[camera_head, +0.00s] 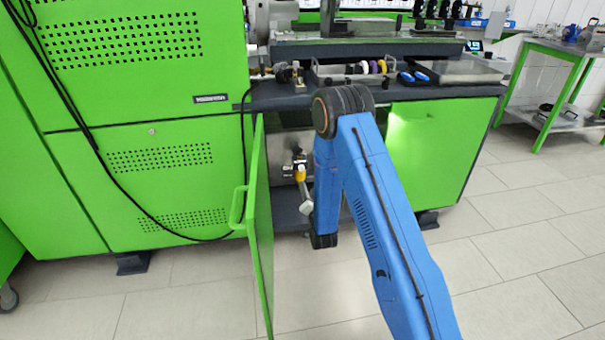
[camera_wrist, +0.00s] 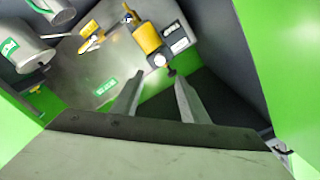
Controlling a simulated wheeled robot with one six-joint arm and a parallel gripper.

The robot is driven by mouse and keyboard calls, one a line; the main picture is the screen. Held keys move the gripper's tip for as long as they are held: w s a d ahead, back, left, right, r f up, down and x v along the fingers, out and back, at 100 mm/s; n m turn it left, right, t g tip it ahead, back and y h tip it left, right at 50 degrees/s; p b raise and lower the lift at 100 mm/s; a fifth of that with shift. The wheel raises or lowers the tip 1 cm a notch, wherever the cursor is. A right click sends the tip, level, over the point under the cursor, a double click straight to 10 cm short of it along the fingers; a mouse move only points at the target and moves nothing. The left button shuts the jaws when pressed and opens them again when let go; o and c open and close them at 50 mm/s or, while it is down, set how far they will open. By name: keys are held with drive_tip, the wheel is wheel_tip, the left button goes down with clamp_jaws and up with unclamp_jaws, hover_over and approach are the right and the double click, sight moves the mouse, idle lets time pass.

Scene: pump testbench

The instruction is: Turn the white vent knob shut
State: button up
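In the wrist view a small round white knob (camera_wrist: 160,60) sits at the lower end of a yellow cylindrical body (camera_wrist: 147,38) inside the cabinet. My gripper (camera_wrist: 157,83) is open and empty. Its two fingers point toward the knob, which lies just beyond the fingertips and appears apart from them. How far the knob is turned cannot be told. In the head view a yellow fitting (camera_head: 300,174) shows inside the open cabinet; the knob itself is too small to make out there, and my blue arm covers part of the opening.
The green cabinet door (camera_head: 262,225) stands open left of my arm. Metal canisters (camera_wrist: 27,53) and another yellow-handled fitting (camera_wrist: 90,32) lie left of the knob in the wrist view. Green cabinet walls close in on both sides. A workbench top (camera_head: 385,92) is above the opening.

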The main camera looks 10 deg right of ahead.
sight(302, 170)
drive_tip(key=w, duration=1.3)
drive_tip(key=shift+w, duration=0.4)
drive_tip(key=shift+c, duration=0.6)
clamp_jaws()
